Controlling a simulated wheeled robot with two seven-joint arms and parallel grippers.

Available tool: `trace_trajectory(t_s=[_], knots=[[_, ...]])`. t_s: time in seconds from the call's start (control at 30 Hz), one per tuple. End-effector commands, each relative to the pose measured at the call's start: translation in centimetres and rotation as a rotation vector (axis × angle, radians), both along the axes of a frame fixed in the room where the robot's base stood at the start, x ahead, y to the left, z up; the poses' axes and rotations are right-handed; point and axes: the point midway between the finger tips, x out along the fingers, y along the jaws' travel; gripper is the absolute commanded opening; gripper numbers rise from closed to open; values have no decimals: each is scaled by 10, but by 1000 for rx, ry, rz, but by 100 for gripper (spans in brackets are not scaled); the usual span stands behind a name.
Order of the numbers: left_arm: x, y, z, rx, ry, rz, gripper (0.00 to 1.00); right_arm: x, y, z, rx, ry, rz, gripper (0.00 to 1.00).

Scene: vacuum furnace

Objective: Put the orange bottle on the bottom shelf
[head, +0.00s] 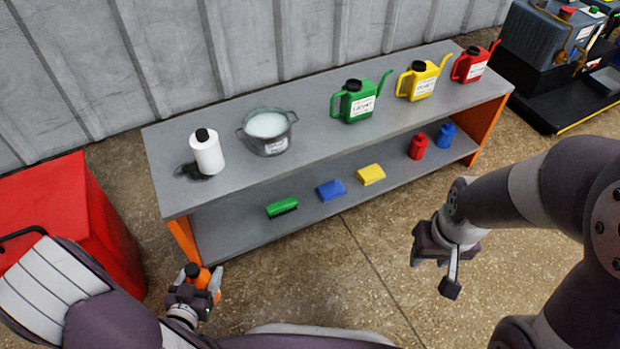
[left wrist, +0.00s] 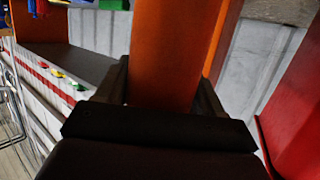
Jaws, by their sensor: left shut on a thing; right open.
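The orange bottle (head: 203,276), with a black cap, is in my left gripper (head: 194,292) in the head view, just in front of the shelf's left end. In the left wrist view its orange body (left wrist: 165,60) fills the space between the two fingers of my left gripper (left wrist: 160,95). The bottom shelf (head: 238,227) is a grey board under the grey top, and the bottle is outside its front left corner. My right gripper (head: 450,272) is open and empty, in front of the shelf's right half.
The bottom shelf bears a green brush (head: 282,208), a blue sponge (head: 330,190), a yellow sponge (head: 371,174), a red bottle (head: 418,147) and a blue bottle (head: 446,136). Its left end has free room beside an orange end panel (head: 183,240). A red cabinet (head: 75,205) stands left.

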Motion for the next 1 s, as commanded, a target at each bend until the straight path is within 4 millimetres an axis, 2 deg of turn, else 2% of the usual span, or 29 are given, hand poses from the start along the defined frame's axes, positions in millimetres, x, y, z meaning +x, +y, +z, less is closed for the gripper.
trace_trajectory(t_s=[0.03,0.17,0.27,0.5,0.7,0.8,1.0], knots=[[-1,0,-5,0,-1,1,13,0,0,-5,0,-1,0,43],[0,-1,-3,2,0,-2,13,0,0,-3,0,-1,0,43],[13,-2,-6,2,2,-9,13,0,0,-10,0,-1,0,43],[82,-5,-8,5,-5,-9,13,0,0,-38,0,0,0,43],[133,-7,-7,4,-5,-4,13,0,0,-58,0,0,0,43],[152,-7,-5,1,-5,-2,13,0,0,-64,0,0,0,43],[168,-7,-4,2,-2,-1,13,0,0,-70,0,-1,0,43]])
